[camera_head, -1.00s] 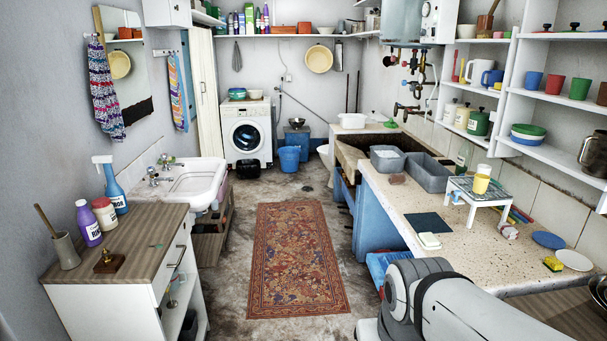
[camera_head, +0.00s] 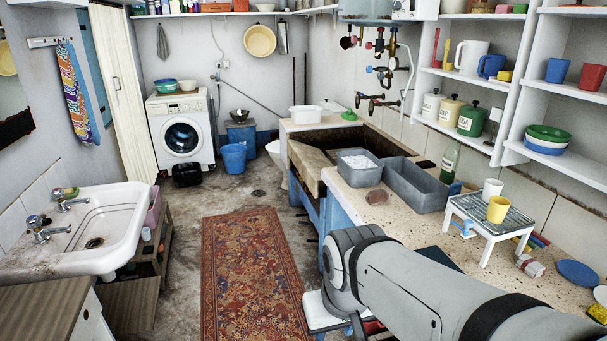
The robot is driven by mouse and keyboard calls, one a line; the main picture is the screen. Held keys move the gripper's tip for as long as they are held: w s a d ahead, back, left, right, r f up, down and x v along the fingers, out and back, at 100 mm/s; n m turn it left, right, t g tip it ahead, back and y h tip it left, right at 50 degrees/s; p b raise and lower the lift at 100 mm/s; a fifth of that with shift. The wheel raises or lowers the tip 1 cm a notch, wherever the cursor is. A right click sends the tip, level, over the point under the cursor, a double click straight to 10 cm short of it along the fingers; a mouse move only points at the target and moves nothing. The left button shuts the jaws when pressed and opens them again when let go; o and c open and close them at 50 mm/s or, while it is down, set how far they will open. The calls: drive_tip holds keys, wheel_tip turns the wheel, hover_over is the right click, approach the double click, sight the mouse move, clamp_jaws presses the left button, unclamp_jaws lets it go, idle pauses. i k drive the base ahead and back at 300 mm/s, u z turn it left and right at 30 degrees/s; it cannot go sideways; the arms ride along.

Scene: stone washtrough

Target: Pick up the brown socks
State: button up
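I cannot make out brown socks for certain in the head view. A small brown lump (camera_head: 377,197) lies on the speckled stone counter (camera_head: 410,217), just in front of the grey tubs; I cannot tell whether it is a pair of socks. A small pinkish-grey bundle (camera_head: 530,266) lies farther right on the counter, beside the little white table; its kind is also unclear. My grey arm crosses the lower right and hides part of the counter. My gripper is outside the picture.
Two grey tubs (camera_head: 416,187) stand by the stone trough (camera_head: 318,165). A small white table (camera_head: 485,218) bears a white mug and a yellow mug (camera_head: 498,209). A white sink (camera_head: 82,232) is at left. The patterned rug (camera_head: 250,270) lies on clear floor.

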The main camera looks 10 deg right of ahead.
sight(379, 196)
drive_tip(key=i, duration=3.25)
drive_tip(key=z, duration=2.95)
